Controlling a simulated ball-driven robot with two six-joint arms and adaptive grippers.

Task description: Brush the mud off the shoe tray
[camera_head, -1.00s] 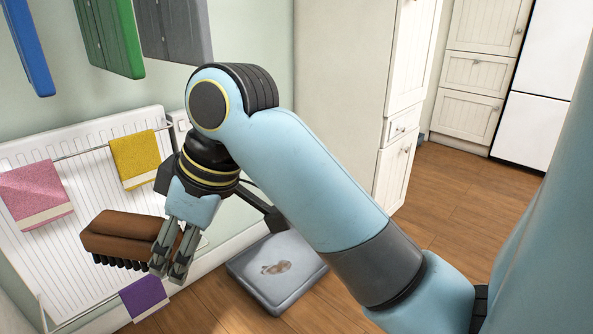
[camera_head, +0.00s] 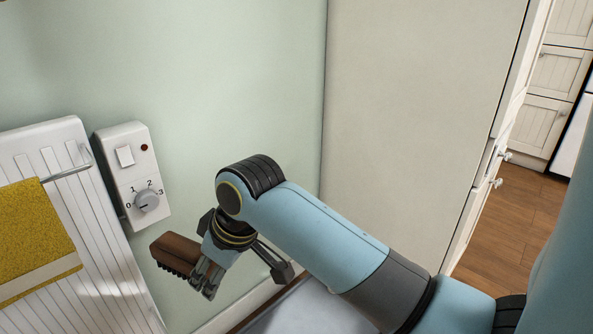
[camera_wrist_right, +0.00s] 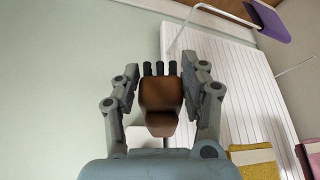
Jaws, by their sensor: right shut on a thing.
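My right gripper (camera_head: 207,277) is shut on a brown brush (camera_head: 176,252) with dark bristles. It holds the brush up in front of the green wall, left of the tray. In the right wrist view the brush (camera_wrist_right: 160,97) sits between the two fingers, its bristles pointing away from the wrist. The grey shoe tray (camera_head: 302,312) shows only in part at the bottom of the head view, below my right arm, which hides some of it. The mud is not in view now. The brush is apart from the tray. My left gripper is not in view.
A white radiator (camera_head: 107,268) with a yellow towel (camera_head: 32,240) on its rail is at the left. A control box with a dial (camera_head: 146,201) is on the wall beside it. A tall pale cabinet (camera_head: 410,120) stands behind my arm. Wooden floor (camera_head: 512,215) is clear at the right.

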